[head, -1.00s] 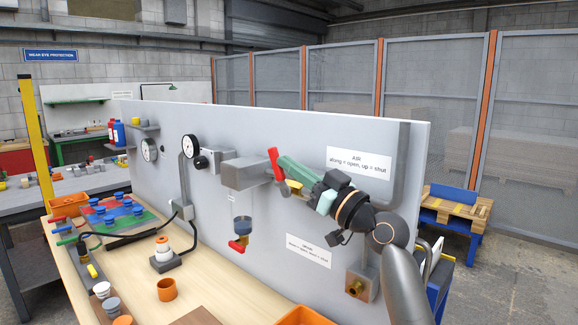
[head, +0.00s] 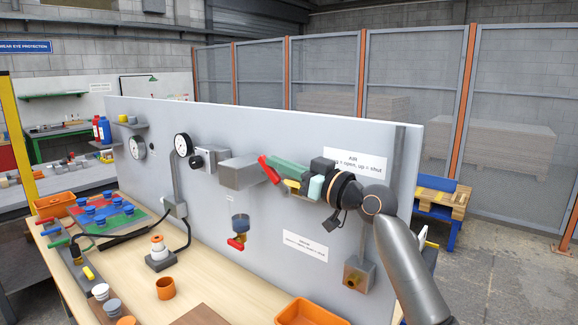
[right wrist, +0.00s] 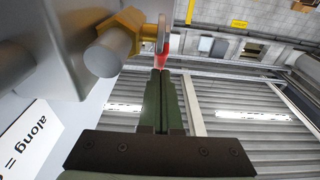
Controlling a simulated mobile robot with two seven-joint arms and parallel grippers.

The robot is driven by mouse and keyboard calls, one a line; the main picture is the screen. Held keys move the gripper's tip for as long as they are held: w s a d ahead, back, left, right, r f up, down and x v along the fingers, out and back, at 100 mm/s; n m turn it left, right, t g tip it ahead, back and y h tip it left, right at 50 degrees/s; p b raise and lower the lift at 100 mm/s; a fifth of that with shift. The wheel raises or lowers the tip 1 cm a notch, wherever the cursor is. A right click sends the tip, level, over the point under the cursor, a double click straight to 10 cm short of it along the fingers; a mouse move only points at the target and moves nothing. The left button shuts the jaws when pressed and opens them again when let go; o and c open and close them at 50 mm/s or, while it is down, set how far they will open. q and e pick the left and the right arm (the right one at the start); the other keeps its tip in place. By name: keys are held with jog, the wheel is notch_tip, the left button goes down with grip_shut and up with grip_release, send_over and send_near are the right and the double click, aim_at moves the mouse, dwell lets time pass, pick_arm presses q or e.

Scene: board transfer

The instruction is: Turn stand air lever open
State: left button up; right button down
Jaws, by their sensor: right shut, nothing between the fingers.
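The red air lever (head: 269,169) is tilted on the panel, its upper end leaning left, at the right end of the grey box (head: 242,171). My right gripper (head: 272,163) is shut and empty, with its green fingers reaching in from the right to the lever. In the right wrist view the shut fingertips (right wrist: 160,73) are right at the red lever (right wrist: 162,60); whether they touch cannot be told. The yellow valve body (right wrist: 129,24) is beside it. The AIR label (head: 367,162) is partly covered by my wrist. My left gripper is out of view.
Gauges (head: 183,145) are to the left on the grey panel. The bench holds an orange cup (head: 165,288) and an orange bin (head: 310,314).

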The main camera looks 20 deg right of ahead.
aim_at(269, 170)
jog(key=shift+w+a+f+b, duration=0.35)
jog(key=shift+w+b, duration=0.05)
jog(key=shift+w, duration=0.15)
jog(key=shift+w+a+f+b, duration=0.3)
jog(key=shift+w+a+b, duration=0.1)
jog(key=shift+w, duration=0.15)
dwell(0.9)
